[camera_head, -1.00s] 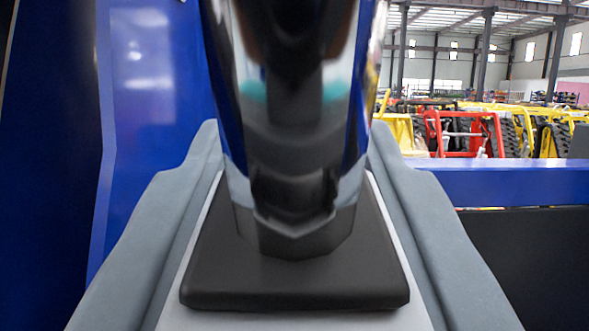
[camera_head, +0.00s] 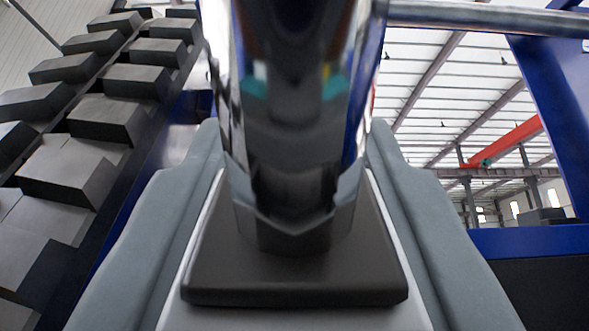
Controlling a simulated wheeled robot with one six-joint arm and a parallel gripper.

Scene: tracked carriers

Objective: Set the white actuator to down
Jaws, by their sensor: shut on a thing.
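The chrome and dark body of my gripper (camera_head: 295,110) fills the middle of the view, rising from a black plate with grey sides. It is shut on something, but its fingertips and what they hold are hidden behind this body. I cannot make out the white actuator in this view, nor whether it stands up or down.
A track of dark blocky pads (camera_head: 72,165) slopes along the left, close by. A blue frame (camera_head: 548,100) stands at the right. A grey pipe (camera_head: 480,17) crosses the upper right. Behind are the hall's roof and a red beam (camera_head: 512,141).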

